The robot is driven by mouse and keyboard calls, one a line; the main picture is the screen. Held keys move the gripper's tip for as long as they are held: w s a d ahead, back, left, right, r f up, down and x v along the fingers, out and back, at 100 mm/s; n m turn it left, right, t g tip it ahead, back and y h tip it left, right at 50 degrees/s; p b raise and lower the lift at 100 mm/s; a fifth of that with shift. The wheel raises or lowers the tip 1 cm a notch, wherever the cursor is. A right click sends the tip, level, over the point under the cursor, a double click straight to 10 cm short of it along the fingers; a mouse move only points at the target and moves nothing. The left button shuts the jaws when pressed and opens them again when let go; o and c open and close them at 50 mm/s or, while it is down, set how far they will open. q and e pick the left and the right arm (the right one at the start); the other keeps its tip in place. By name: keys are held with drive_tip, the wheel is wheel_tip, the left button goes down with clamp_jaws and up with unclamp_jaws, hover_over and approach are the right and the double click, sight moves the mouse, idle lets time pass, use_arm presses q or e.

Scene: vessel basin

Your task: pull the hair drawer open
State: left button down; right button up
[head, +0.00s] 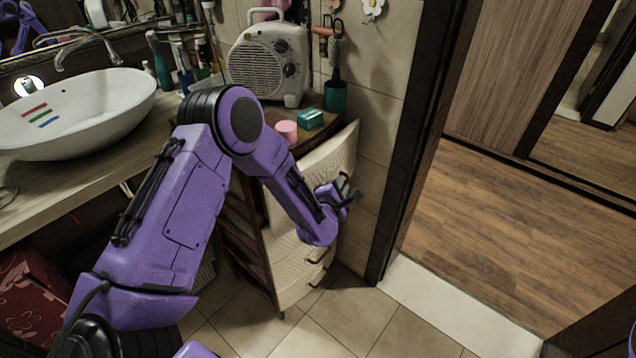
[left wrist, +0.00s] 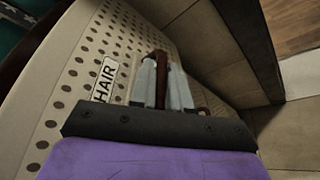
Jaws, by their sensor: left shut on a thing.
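The hair drawer (head: 325,155) is the cream, perforated top front of a small cabinet beside the counter. My left forearm covers part of it in the head view. In the left wrist view its front (left wrist: 75,60) carries a white label reading HAIR (left wrist: 104,78). My left gripper (head: 346,191) is at this front. In the left wrist view the gripper (left wrist: 161,70) has its two grey fingers on either side of the brown handle (left wrist: 160,88), shut on it. How far the drawer stands out from the cabinet, I cannot tell. My right gripper is not in view.
On the cabinet top stand a fan heater (head: 269,62), a pink jar (head: 287,130), a green box (head: 310,119) and a dark green cup (head: 335,97) with brushes. More cream drawer fronts (head: 297,262) lie below. A dark door frame (head: 415,140) rises to the right.

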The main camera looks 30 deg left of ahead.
use_arm(q)
drive_tip(key=s+d+b, duration=0.3)
drive_tip(key=d+b, duration=0.1)
drive_tip(key=d, duration=1.6)
drive_tip(key=c, duration=1.2)
unclamp_jaws()
drive_tip(key=shift+o, duration=0.2)
drive_tip(key=b+v, duration=0.1)
drive_tip(key=v, duration=0.9)
drive_tip(key=shift+s, duration=0.25)
drive_tip(key=shift+r, duration=0.1)
